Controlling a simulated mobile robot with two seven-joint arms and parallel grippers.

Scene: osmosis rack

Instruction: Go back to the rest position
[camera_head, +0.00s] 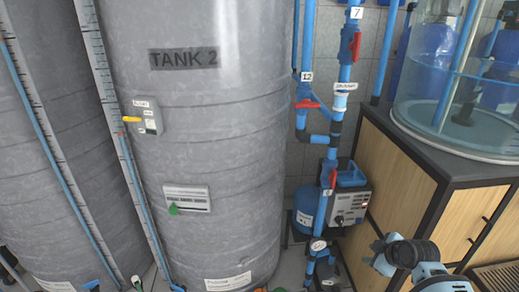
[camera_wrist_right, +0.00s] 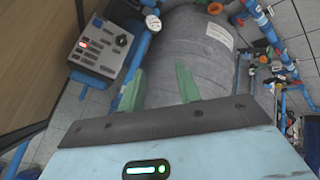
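My right arm (camera_head: 412,262) shows at the lower right of the head view, in front of the wooden cabinet; its fingertips cannot be made out there. In the right wrist view my right gripper (camera_wrist_right: 158,86) has two green fingers set apart, with nothing between them. A grey tank lies beyond the fingers, and no contact shows. My left gripper is not in view.
The grey tank labelled TANK 2 (camera_head: 235,115) fills the middle. Blue pipes with red valves (camera_head: 356,46) and a pump unit (camera_head: 349,197) stand right of it. The wooden cabinet (camera_head: 398,170) carries a clear water vessel (camera_head: 455,85). The pump's control box (camera_wrist_right: 104,47) is near the gripper's left.

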